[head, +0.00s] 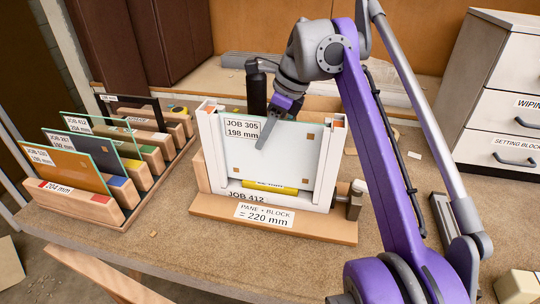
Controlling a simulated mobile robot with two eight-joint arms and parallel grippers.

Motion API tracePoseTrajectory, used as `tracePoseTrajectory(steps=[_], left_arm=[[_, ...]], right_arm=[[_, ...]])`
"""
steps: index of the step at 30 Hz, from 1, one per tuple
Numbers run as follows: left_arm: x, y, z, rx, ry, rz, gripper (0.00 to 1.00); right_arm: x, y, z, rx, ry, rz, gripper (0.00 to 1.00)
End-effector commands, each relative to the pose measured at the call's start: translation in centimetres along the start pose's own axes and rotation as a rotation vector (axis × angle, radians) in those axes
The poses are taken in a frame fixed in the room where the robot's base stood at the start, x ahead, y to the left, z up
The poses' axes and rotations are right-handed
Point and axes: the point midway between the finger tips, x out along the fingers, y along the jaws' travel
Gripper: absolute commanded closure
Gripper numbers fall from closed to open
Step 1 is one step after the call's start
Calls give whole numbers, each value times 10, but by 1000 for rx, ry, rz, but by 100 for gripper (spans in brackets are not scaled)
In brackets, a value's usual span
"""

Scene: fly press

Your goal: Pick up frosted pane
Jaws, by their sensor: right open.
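A pale, milky pane (286,158), which looks like the frosted pane, stands upright in the white frame of the press (210,150). It has a label reading JOB 305, 198 mm, and small brown squares. Its lower edge is near a yellow block (262,184) in the frame. My right gripper (266,138) reaches down from above, with a grey finger in front of the pane's upper part beside the label. It is open; the other finger is hidden, and I cannot tell whether the visible one touches the pane. My left gripper is not in view.
A wooden rack (72,203) at left holds several upright panes, including an orange one (62,168) and a dark one (92,155). A black bottle (256,88) stands behind the press. White drawers (500,95) stand at right. The bench front left of the press is mostly clear.

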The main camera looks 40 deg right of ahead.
Motion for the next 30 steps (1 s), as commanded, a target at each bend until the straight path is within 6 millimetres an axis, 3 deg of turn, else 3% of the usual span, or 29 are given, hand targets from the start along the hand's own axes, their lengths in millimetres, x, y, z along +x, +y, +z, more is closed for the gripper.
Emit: tracePoseTrajectory(steps=[26, 30], left_arm=[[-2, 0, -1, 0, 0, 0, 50], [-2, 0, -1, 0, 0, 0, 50]], right_arm=[[4, 0, -2, 0, 0, 0, 57], [4, 0, -2, 0, 0, 0, 79]])
